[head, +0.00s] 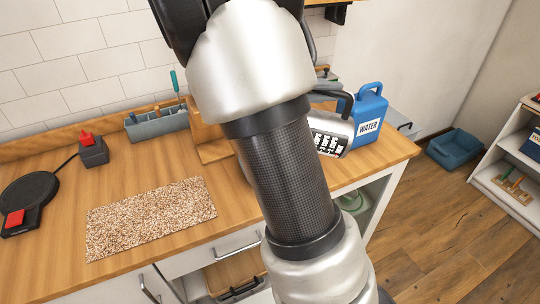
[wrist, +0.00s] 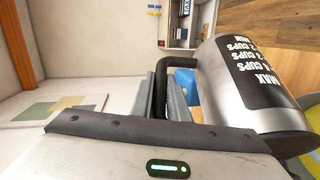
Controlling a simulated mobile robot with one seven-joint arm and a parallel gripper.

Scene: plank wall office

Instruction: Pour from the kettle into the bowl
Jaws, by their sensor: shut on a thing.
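The kettle (head: 337,124) is silver with a black cup-scale label and a black handle. In the head view it shows to the right of my arm, which hides part of it, and it looks tilted. In the wrist view the kettle (wrist: 222,90) fills the right side. My gripper (wrist: 168,94) is shut on its black handle there; in the head view my arm hides the gripper. I cannot make out the bowl for sure; a yellow-green edge at the wrist view's lower right is too cut off to name.
A blue water jug (head: 370,118) stands close to the kettle, near the counter's right end. A grey tool caddy (head: 158,124) stands by the back wall. A speckled mat (head: 150,215) and a black pad with a red button (head: 28,200) lie to the left.

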